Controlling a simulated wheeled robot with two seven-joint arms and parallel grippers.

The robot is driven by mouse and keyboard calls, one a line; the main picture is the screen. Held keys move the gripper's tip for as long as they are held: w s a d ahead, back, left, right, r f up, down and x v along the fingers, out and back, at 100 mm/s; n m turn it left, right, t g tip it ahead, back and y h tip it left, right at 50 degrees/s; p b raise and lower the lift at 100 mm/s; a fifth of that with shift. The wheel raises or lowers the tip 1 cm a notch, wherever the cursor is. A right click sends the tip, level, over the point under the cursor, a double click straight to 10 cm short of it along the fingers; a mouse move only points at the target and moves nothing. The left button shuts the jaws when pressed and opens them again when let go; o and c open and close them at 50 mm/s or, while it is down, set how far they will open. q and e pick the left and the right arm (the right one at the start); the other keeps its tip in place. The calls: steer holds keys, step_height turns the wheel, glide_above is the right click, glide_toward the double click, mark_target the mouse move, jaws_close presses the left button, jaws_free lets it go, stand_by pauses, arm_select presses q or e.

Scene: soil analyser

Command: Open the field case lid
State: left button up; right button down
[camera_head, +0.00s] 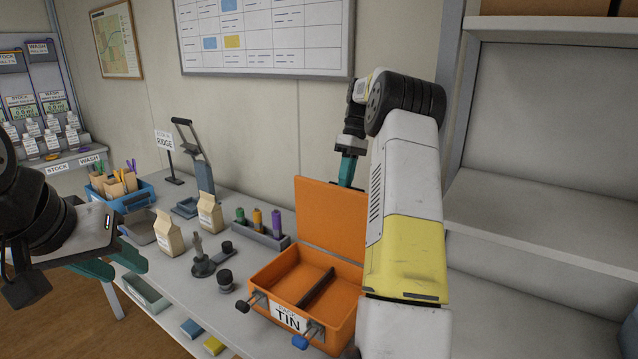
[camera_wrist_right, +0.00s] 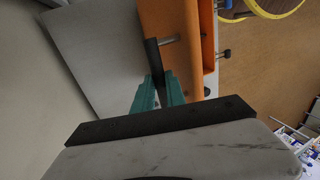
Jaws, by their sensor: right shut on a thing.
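The orange field case (camera_head: 262,284), with a label reading TIN, sits on the bench with its lid (camera_head: 330,215) standing raised, close to upright. A dark bar lies inside the open case. My right gripper (camera_head: 347,170) is behind the lid's top edge, its fingertips hidden there in the head view. In the right wrist view, the teal fingers (camera_wrist_right: 160,82) are shut on a dark handle bar (camera_wrist_right: 152,55) joined to the orange lid (camera_wrist_right: 185,18) by a short grey post. My left gripper (camera_head: 128,265) is open and empty at the bench's left front.
Paper bags (camera_head: 169,234), a rack of coloured tubes (camera_head: 262,236), a dark plunger-like tool (camera_head: 202,262) and a blue bin (camera_head: 135,188) stand left of the case. Shelving (camera_head: 545,205) rises at the right. The bench (camera_head: 485,320) right of my right arm is bare.

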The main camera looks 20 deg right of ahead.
steer(key=shift+d+f, duration=0.3)
steer(key=shift+f, duration=0.2)
steer(key=c, duration=1.4)
jaws_free()
steer(key=shift+d, duration=0.1)
steer(key=shift+o, duration=0.2)
steer(key=v, duration=0.8)
steer(key=shift+a, duration=0.25)
